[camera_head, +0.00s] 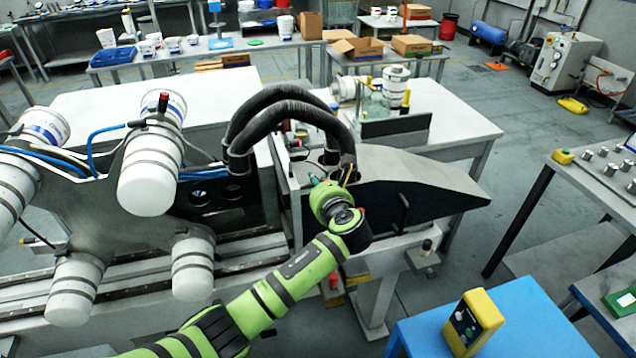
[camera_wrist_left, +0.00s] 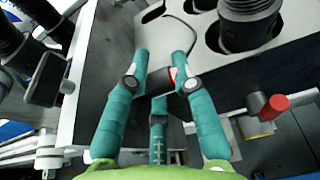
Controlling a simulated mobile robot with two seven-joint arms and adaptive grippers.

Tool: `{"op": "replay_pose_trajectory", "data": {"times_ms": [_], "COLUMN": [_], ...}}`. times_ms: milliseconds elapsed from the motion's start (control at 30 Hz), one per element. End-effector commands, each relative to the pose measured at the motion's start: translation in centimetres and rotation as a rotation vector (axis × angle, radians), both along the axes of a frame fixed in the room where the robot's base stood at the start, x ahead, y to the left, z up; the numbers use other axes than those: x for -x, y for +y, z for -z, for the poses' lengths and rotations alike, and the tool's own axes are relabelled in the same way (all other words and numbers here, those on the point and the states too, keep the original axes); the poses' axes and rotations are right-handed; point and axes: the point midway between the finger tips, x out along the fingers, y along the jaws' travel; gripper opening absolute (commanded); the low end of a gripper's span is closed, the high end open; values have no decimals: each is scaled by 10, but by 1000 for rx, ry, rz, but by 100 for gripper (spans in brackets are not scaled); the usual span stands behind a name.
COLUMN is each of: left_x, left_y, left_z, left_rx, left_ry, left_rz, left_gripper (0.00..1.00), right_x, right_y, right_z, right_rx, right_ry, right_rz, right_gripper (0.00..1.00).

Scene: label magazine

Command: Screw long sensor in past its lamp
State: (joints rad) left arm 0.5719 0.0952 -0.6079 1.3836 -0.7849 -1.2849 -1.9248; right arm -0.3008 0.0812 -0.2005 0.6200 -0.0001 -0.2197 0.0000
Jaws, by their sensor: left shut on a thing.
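My left gripper (camera_wrist_left: 162,62) has teal fingers and is shut on a dark, short-looking cylinder (camera_wrist_left: 154,79) with a small red lit spot on one side, the sensor with its lamp. The fingers cover much of it. Its far end, and whether it sits in a threaded hole, cannot be made out. In the head view my green left arm reaches from the lower left to the machine's grey housing (camera_head: 400,164); the wrist hides the sensor there, and a little teal finger (camera_head: 315,180) shows beside it. My right gripper is not in view.
Thick black hoses (camera_head: 275,98) arch over the machine close to my wrist. A red-capped dark cylinder (camera_wrist_left: 268,105) stands right of the fingers in the wrist view. White rolls (camera_head: 150,175) are at the left. A yellow box (camera_head: 473,322) stands on a blue table.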

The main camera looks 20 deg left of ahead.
Motion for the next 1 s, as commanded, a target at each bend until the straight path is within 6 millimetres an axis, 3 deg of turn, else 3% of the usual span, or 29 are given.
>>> {"op": "replay_pose_trajectory", "data": {"times_ms": [33, 67, 100, 567, 1000], "left_x": [-3, -3, -3, 8, 76], "left_y": [1, 1, 1, -7, -53], "left_z": [-9, -9, -9, -6, -32], "left_rx": [-4, -4, -3, -1, 1], "left_ry": [-19, -19, -18, -8, -11], "left_rz": [1, 1, 1, 3, 3], "left_gripper": [0, 37, 49, 49, 49], "right_x": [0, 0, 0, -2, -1], "right_y": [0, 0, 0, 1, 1], "right_z": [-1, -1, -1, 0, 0], "right_rx": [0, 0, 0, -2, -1], "right_ry": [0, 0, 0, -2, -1], "right_rz": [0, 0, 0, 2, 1], "right_gripper": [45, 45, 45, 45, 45]}}
